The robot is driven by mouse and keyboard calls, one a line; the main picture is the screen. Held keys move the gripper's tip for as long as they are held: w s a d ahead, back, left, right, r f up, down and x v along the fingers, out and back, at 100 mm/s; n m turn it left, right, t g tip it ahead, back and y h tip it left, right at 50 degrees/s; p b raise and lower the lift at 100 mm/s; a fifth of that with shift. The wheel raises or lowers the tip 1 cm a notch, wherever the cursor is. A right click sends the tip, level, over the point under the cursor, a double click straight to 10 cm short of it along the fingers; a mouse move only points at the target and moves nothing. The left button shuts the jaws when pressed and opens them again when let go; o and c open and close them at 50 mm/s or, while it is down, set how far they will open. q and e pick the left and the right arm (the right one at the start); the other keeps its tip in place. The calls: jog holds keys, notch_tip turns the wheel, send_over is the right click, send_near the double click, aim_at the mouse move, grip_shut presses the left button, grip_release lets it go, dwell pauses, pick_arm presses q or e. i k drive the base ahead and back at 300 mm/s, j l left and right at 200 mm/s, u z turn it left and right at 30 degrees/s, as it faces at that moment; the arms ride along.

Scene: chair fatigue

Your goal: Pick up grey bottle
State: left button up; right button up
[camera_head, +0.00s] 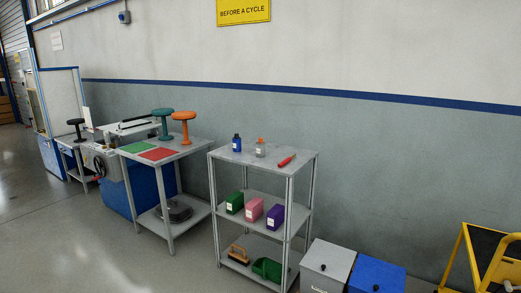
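The grey bottle (260,149) with an orange cap stands upright on the top shelf of a grey metal shelf unit (262,163). A blue bottle (237,143) with a dark cap stands to its left, a small gap apart. A red object (286,160), long and thin, lies on the same top to its right. Neither of my grippers shows in this view.
A grey work table (190,148) with green and red mats and two stools stands left of the shelf. Grey (326,266) and blue (376,274) boxes and a yellow step frame (485,258) stand at right. Open floor (60,240) lies at front left.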

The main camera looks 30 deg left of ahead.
aim_at(260, 148)
jog(key=i+j, duration=0.25)
jog(key=i+j+z, duration=0.1)
jog(key=j, duration=0.3)
jog(key=i+j, duration=0.3)
jog(key=i+j+z, duration=0.1)
jog(key=i+j, duration=0.35)
jog(key=j, duration=0.25)
jog(key=i+j+z, duration=0.1)
jog(key=j, duration=0.25)
jog(key=i+j, duration=0.3)
jog(key=j+z, duration=0.05)
